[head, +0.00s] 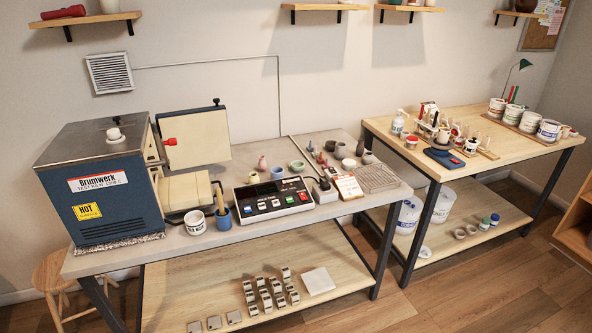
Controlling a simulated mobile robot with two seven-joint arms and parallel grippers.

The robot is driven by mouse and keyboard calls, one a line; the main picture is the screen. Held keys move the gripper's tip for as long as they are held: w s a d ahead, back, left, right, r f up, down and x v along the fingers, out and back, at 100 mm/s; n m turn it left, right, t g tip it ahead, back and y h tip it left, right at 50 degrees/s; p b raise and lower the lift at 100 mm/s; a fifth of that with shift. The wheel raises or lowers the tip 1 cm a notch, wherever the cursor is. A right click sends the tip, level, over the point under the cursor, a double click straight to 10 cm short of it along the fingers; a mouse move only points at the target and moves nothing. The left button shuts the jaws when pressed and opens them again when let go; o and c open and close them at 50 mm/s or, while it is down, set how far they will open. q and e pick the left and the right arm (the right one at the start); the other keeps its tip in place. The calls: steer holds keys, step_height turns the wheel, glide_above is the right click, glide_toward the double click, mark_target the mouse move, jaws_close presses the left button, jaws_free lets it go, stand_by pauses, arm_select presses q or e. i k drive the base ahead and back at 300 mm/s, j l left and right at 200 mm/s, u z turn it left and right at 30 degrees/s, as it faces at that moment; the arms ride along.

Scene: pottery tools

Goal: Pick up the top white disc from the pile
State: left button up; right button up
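A small pale round item (425,252) lies low at the left end of the right table's lower shelf. It looks flat, like a disc or short pile, but it is too small to tell how many layers it has. A white round knob-like piece (114,134) sits on top of the blue kiln. I cannot tell for sure which is the pile of white discs. Neither of my grippers is in view.
The blue kiln (105,195) stands on the left of the grey-topped table (235,236), with a control box (272,199) beside it. Small kiln-furniture pieces and a square white slab (318,281) lie below. Buckets (443,205) crowd the right table's lower shelf. Wooden floor is clear in front.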

mark_target(348, 163)
steer(key=i+l+z, duration=0.15)
steer(key=i+z, duration=0.15)
steer(key=z, duration=0.15)
steer(key=i+z, duration=0.65)
steer(key=z, duration=0.3)
steer(key=i+z, duration=0.45)
steer(key=i, duration=0.15)
